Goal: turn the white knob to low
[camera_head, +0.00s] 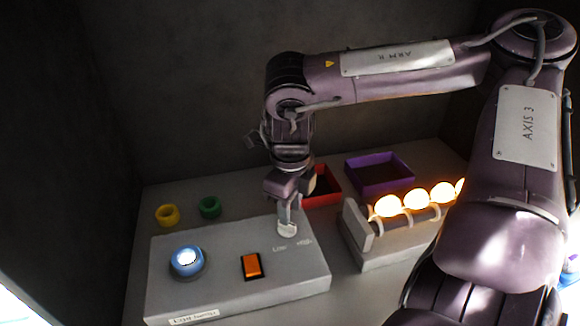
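The white knob (287,231) is on the right part of the grey control panel (220,275). The knob's pointer direction cannot be made out. My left gripper is not in view.
The panel also carries a lit blue button (187,262) and an orange switch (251,265). Behind it are a yellow ring (167,215), a green ring (209,207), a red tray (322,200) and a purple tray (380,188). Glowing bulbs (388,206) sit on a grey stand to the right.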

